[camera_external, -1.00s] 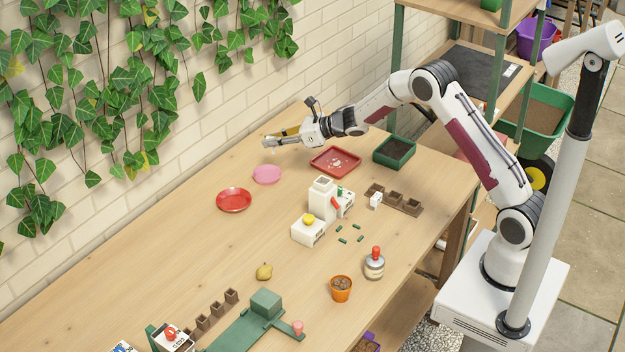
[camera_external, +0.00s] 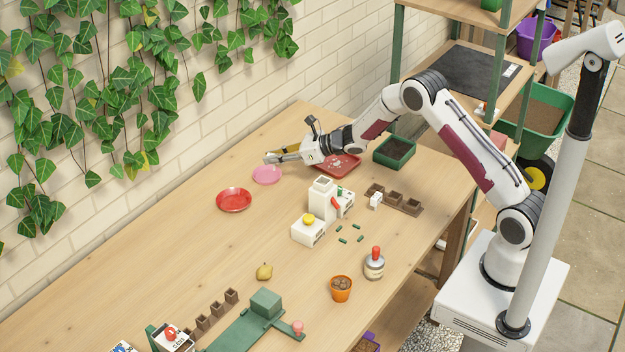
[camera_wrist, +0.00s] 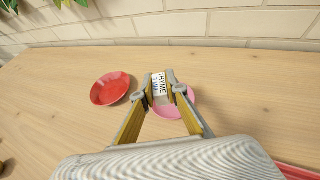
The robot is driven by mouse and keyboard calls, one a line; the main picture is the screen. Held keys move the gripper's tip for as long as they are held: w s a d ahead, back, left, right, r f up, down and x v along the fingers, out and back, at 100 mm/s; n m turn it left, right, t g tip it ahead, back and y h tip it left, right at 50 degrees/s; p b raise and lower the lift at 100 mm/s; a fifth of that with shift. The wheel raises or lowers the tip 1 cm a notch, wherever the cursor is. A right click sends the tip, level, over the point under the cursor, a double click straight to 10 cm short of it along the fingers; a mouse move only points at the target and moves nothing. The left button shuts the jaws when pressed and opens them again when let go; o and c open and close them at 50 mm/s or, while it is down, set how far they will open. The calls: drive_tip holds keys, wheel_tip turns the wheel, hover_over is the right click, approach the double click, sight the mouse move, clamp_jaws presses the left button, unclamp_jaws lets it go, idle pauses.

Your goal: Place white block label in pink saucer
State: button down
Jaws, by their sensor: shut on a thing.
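My gripper (camera_external: 272,159) is shut on the white block label (camera_wrist: 159,86), which shows dark lettering reading "THYME" between the fingertips in the wrist view. The pink saucer (camera_external: 266,175) lies flat on the table near the wall. In the wrist view the pink saucer (camera_wrist: 184,108) is behind and under the fingers, partly hidden by them. The label is above the saucer's left part in that view; I cannot tell whether it touches. In the outside view the label is too small to make out clearly.
A red saucer (camera_external: 234,193) lies left of the pink one. A red tray (camera_external: 349,169) with white bits is under my wrist, and a green soil tray (camera_external: 383,157) stands to its right. White blocks (camera_external: 322,207) stand mid-table. The brick wall (camera_external: 230,105) is close behind.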

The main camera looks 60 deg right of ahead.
drive_tip(key=shift+f, duration=1.85)
drive_tip(key=shift+f, duration=0.15)
drive_tip(key=c, duration=2)
unclamp_jaws()
drive_tip(key=shift+s+d+r, duration=0.15)
drive_tip(key=shift+s+r, duration=0.15)
drive_tip(key=shift+v, duration=5.65)
drive_tip(key=shift+r, duration=0.1)
